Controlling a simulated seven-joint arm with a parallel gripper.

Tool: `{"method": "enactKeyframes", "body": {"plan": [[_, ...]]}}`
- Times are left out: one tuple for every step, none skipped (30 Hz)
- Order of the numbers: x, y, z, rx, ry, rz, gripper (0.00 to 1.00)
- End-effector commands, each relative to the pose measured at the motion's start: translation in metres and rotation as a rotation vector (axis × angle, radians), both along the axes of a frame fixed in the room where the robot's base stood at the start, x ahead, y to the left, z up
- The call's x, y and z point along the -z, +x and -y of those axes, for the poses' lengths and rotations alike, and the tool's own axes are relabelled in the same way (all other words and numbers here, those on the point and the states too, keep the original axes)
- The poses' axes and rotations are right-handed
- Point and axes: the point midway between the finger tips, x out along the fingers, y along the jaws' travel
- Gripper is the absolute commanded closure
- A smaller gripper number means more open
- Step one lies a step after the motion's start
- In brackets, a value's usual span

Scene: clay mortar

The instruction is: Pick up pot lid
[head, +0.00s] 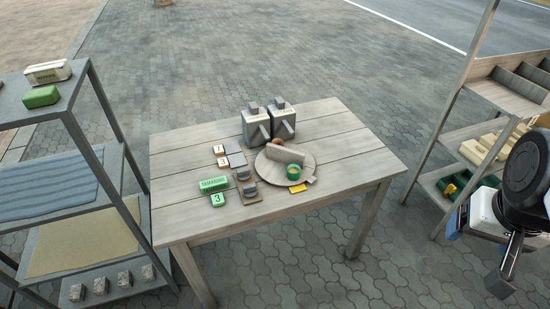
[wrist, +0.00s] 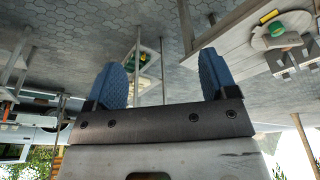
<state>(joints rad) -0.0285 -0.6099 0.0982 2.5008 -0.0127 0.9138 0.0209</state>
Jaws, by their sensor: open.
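I cannot single out a pot lid with certainty. Two grey boxy pots (head: 256,126) (head: 283,122) stand side by side at the back of the wooden table (head: 340,135), each with a small grey block-like top. Two small dark grey pieces (head: 243,174) (head: 250,191) lie nearer the front and are too small to identify. My gripper (wrist: 160,82) is open and empty in the wrist view, its blue fingers wide apart. It is away from the table, which shows upside down at that view's upper right.
A round board (head: 265,167) on the table carries a grey slab (head: 285,154) and a green-and-yellow cup (head: 294,173). Shelf racks stand left (head: 75,223) and right (head: 505,100). The table's right side is clear.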

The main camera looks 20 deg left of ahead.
Motion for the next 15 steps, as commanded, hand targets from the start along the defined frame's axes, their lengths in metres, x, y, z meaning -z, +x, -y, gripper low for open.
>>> {"method": "enactKeyframes", "body": {"plan": [[0.001,0.008,-0.005,-0.015,-0.001,0.001,0.21],[0.002,0.014,-0.009,-0.025,-0.001,0.002,0.21],[0.003,0.021,-0.014,-0.038,-0.001,0.003,0.21],[0.003,0.027,-0.018,-0.049,-0.001,0.007,0.21],[0.004,0.034,-0.023,-0.06,-0.001,0.01,0.21],[0.006,0.042,-0.03,-0.076,-0.002,0.01,0.21],[0.007,0.049,-0.035,-0.088,-0.002,0.014,0.21],[0.009,0.056,-0.041,-0.1,-0.001,0.017,0.21],[0.011,0.065,-0.049,-0.117,-0.001,0.018,0.21],[0.012,0.072,-0.055,-0.128,-0.001,0.023,0.21],[0.015,0.078,-0.061,-0.142,-0.001,0.025,0.21],[0.017,0.086,-0.07,-0.158,-0.001,0.028,0.21],[0.019,0.093,-0.077,-0.171,-0.001,0.031,0.21],[0.022,0.098,-0.083,-0.183,-0.001,0.033,0.21],[0.025,0.107,-0.093,-0.2,0.0,0.037,0.21]]}}
